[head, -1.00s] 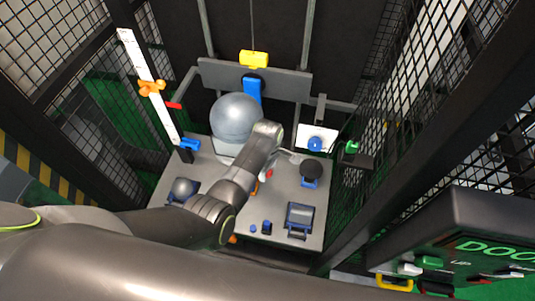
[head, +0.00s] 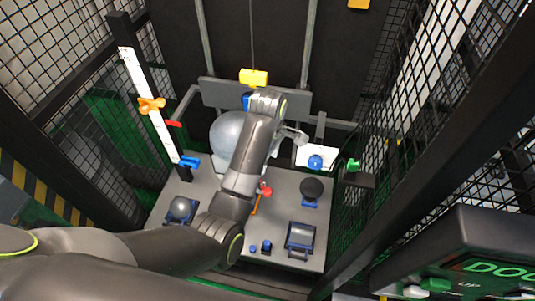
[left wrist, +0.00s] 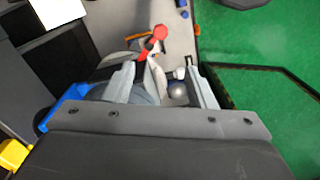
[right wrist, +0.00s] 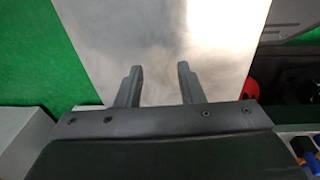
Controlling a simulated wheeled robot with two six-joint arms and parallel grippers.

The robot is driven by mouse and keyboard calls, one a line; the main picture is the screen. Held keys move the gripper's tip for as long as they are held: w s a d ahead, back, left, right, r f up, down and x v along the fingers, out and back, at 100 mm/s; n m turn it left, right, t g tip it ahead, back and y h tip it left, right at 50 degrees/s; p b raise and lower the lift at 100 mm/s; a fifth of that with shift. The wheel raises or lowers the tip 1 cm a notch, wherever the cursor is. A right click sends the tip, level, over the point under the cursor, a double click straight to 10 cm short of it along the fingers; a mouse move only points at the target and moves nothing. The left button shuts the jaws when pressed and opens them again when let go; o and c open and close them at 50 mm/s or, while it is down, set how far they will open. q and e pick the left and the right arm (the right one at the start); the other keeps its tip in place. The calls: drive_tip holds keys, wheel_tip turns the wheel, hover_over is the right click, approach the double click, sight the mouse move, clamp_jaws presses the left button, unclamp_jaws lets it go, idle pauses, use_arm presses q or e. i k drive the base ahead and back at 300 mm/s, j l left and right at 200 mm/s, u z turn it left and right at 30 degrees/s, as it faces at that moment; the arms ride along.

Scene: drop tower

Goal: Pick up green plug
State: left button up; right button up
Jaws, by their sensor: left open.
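The green plug (head: 353,164) sits on a small black block at the right of the grey table in the head view. It does not show in either wrist view. My left gripper (head: 296,137) is in the air above the table, left of the plug and apart from it. In the left wrist view its two fingers (left wrist: 160,75) are spread, with a red-ended part and a small grey ball in view beyond them. My right gripper (right wrist: 158,75) shows only in its wrist view, fingers apart and empty, before a pale metallic surface.
A white card with a blue knob (head: 315,162) is just left of the plug. A mesh wall (head: 400,140) rises close on the right. A yellow block (head: 253,77) hangs from a cord.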

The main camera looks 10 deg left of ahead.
sight(352, 166)
drive_tip(key=k, duration=1)
